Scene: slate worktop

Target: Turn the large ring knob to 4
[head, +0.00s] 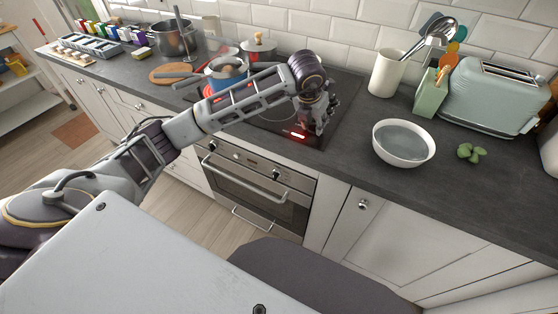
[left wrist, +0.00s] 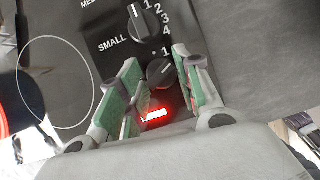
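In the left wrist view a dark round knob (left wrist: 160,71) sits between the fingers of my left gripper (left wrist: 156,64). A dot and a "1" show beside this knob; its other numbers and its name are hidden by a finger. Its pointer setting cannot be read with certainty. The fingers stand apart on either side of it, and I cannot tell whether they touch it. In the head view my left gripper (head: 315,118) is low over the right side of the black cooktop (head: 340,104), and the knobs there are hidden. My right gripper is not in view.
The knob marked "SMALL" (left wrist: 141,23) is close above in the left wrist view. A red lit display (left wrist: 155,115) lies below. A blue pot (head: 227,74) and a red pot (head: 258,50) stand left; a white bowl (head: 403,143) stands right on clear worktop.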

